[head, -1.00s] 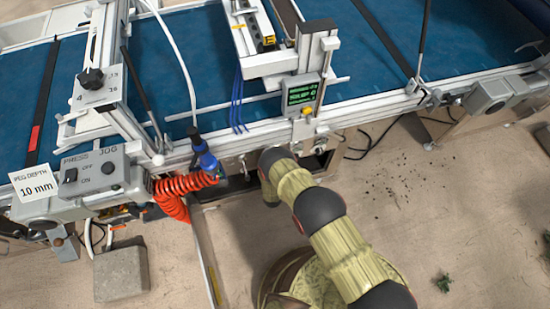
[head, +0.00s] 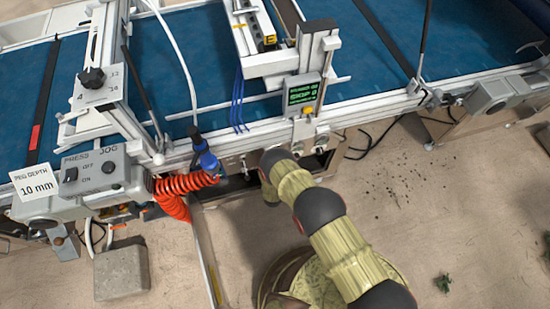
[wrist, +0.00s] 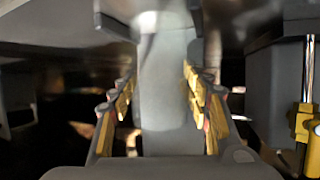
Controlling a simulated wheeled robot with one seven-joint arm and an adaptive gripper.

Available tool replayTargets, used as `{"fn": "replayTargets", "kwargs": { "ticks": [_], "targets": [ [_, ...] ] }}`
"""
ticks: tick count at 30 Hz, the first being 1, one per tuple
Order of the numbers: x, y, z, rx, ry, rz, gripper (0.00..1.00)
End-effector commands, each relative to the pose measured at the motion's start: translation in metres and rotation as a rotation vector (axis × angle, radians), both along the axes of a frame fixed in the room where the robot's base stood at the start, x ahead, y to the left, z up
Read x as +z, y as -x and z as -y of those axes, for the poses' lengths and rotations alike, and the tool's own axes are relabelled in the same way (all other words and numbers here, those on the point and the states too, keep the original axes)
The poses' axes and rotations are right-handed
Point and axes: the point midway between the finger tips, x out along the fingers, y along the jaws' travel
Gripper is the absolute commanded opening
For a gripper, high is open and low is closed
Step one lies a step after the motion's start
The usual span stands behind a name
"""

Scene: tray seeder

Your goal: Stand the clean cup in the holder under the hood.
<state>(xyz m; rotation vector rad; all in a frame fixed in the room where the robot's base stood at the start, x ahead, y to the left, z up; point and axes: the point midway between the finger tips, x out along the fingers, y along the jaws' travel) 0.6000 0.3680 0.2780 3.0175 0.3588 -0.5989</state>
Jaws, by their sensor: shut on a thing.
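In the wrist view my gripper (wrist: 159,92) is shut, its yellow-padded fingers on both sides of a smooth grey body, the cup (wrist: 168,100). The cup's far end is blurred against pale grey parts above it, so I cannot tell whether it touches the holder. In the head view my arm reaches in under the front rail of the machine, and the gripper and cup are hidden there. I cannot make out the holder or the hood clearly in either view.
A grey block with a bright rod and yellow collar (wrist: 303,122) stands close on the right in the wrist view. In the head view a green-lit display (head: 303,93) hangs above my arm. A coiled red hose (head: 183,188) is to its left. Open floor lies right.

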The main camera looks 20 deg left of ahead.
Motion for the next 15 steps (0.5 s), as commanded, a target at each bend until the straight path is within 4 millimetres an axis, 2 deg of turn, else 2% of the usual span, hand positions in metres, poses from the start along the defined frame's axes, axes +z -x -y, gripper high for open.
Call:
{"fn": "replayTargets", "kwargs": {
  "ticks": [7, 8, 15],
  "targets": [
    [-0.0014, -0.0036, -0.0017, -0.002, -0.004, 0.004, 0.19],
    [-0.0014, -0.0036, -0.0017, -0.002, -0.004, 0.004, 0.49],
    [-0.0018, -0.0024, -0.0011, -0.002, -0.003, 0.002, 0.63]
  ]
}}
